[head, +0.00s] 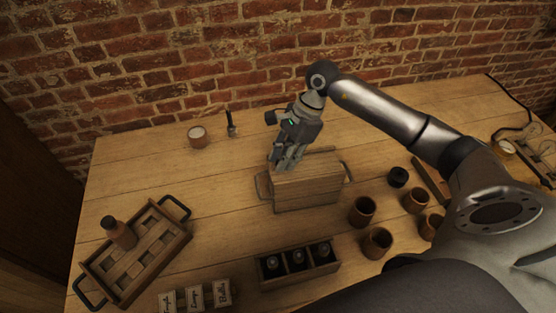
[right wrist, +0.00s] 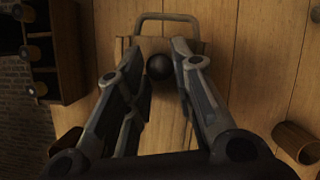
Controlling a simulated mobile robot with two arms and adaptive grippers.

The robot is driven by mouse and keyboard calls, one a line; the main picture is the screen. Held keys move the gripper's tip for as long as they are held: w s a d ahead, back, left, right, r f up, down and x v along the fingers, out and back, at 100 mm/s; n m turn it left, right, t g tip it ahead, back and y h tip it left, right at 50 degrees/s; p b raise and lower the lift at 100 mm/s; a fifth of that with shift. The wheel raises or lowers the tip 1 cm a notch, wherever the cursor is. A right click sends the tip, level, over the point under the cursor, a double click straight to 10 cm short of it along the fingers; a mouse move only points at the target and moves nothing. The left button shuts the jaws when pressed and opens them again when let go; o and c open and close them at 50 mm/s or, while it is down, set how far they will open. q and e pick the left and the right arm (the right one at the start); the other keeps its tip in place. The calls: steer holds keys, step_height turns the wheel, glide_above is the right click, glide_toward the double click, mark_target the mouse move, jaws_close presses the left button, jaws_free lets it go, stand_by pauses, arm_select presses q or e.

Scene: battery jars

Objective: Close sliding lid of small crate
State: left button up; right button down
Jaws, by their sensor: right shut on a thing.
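The small crate (head: 307,196) is a wooden box with a metal handle at each end, near the middle of the table. Its wooden lid (head: 312,170) covers most or all of the top; I cannot tell whether a gap is left. My right gripper (head: 279,166) points down at the crate's left end. In the right wrist view, a dark round knob (right wrist: 159,67) shows between the fingers of my right gripper (right wrist: 163,58), with a crate handle (right wrist: 167,17) beyond it. The jaws are shut on the knob. My left gripper is not in view.
A wooden tray (head: 103,279) with a brown jar (head: 119,232) stands at left. A rack of dark bottles (head: 318,272) and labelled blocks (head: 194,297) are in front. Brown cups (head: 362,210) stand right. A white-topped jar (head: 197,137) is behind.

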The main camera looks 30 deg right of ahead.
mark_target(302, 161)
steer(key=shift+d, duration=0.35)
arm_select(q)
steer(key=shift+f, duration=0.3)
arm_select(e)
steer(key=c, duration=1.2)
jaws_free()
steer(key=shift+s, duration=0.1)
steer(key=v, duration=1.2)
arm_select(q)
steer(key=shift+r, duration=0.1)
arm_select(e)
steer(key=shift+r, duration=0.1)
